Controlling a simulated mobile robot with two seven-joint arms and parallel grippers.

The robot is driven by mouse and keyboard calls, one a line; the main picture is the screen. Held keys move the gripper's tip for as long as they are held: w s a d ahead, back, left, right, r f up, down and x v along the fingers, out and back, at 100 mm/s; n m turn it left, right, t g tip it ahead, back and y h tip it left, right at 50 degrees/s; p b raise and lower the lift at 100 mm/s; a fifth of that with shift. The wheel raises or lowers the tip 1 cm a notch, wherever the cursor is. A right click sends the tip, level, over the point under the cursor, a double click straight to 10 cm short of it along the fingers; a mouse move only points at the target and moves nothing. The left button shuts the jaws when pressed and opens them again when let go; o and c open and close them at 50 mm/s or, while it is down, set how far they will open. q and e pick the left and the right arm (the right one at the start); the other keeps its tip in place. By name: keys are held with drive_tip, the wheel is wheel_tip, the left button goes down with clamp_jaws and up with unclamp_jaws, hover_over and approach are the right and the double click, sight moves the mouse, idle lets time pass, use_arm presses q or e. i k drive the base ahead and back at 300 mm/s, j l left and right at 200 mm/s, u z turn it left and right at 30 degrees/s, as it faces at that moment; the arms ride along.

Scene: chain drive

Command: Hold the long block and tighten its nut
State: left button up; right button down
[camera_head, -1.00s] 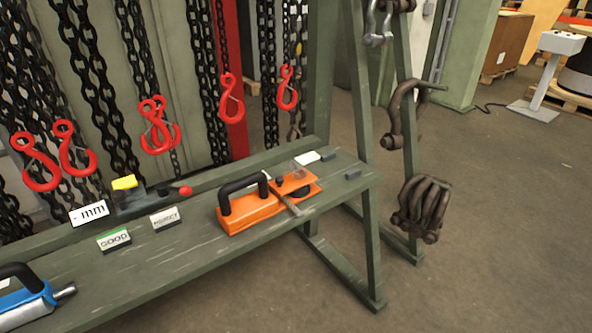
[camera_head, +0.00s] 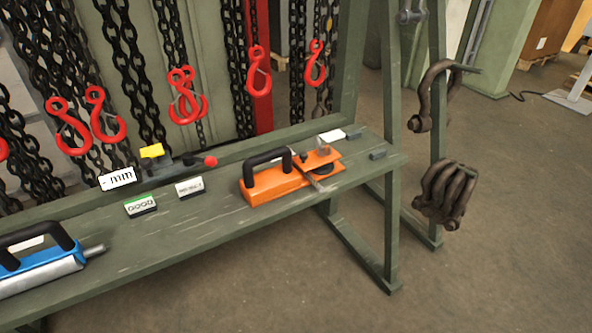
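On the green bench lies an orange block (camera_head: 262,188) with a black handle (camera_head: 268,158). At its right end are an orange plate, a dark round part and a thin metal bar (camera_head: 312,180). At the bench's left end lies a blue and silver block (camera_head: 38,270) with a black handle, cut off by the left picture edge; a grey rod (camera_head: 95,249) sticks out of its right end. I cannot tell which block is the long one, and no nut is clear to see. Neither of my grippers is in view.
The bench (camera_head: 185,225) also holds a "GOOD" sign (camera_head: 140,206), another small sign (camera_head: 189,187), a "- mm" display (camera_head: 117,178) and a device with a red knob (camera_head: 210,161). Chains with red hooks (camera_head: 258,72) hang behind. Brown shackles (camera_head: 446,194) hang at the right. The floor is open in front.

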sight(323, 150)
drive_tip(key=i+l+u, duration=0.15)
drive_tip(key=l+u, duration=0.15)
drive_tip(key=l, duration=0.3)
drive_tip(key=l+u, duration=0.35)
drive_tip(key=l, duration=0.25)
drive_tip(key=i, duration=0.05)
